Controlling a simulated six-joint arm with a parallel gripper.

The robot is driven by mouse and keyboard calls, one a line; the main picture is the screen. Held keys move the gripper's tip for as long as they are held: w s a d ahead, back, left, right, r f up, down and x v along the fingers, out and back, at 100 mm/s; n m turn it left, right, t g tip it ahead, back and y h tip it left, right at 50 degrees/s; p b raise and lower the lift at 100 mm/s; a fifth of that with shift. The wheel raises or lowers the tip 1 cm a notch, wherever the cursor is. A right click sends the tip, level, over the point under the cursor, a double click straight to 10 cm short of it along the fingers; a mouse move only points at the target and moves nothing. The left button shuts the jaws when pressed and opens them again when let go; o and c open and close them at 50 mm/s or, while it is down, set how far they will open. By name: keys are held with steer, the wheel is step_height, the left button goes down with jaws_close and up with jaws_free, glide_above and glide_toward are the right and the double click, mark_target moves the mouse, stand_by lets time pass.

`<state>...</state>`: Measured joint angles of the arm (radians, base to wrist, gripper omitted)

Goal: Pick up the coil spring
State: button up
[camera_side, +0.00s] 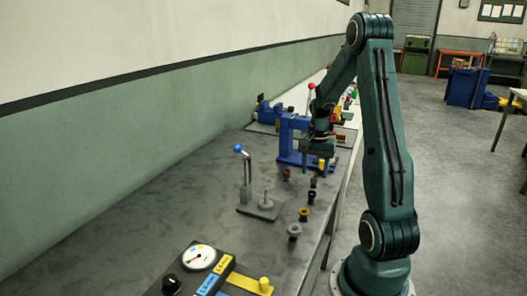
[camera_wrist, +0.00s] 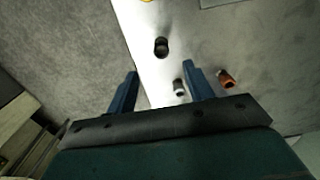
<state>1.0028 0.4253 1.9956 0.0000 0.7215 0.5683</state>
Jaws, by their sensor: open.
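I cannot tell for sure which small part is the coil spring. In the wrist view, a dark round piece (camera_wrist: 161,47) lies ahead of the fingertips. A small silver-white piece (camera_wrist: 179,88) shows between the fingers, close to the right one, and an orange-brown piece (camera_wrist: 226,78) lies right of that finger. My gripper (camera_wrist: 160,72) is open, with nothing visibly held. In the side view my gripper (camera_side: 318,153) hangs over the bench's right edge, above a row of small spool-like parts, including a brown one (camera_side: 303,214) and a grey one (camera_side: 294,231).
A blue press-like frame (camera_side: 291,140) stands close left of my gripper. A lever fixture with a blue knob (camera_side: 245,190) stands left of the row of parts. A gauge box (camera_side: 200,257) is at the front. The bench (camera_side: 130,212) is clear to the left.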

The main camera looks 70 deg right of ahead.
mark_target(312, 197)
steer(key=shift+f, duration=1.55)
steer(key=shift+f, duration=0.1)
steer(key=shift+d+f, duration=0.15)
steer(key=shift+f, duration=2.35)
steer(key=c, duration=1.1)
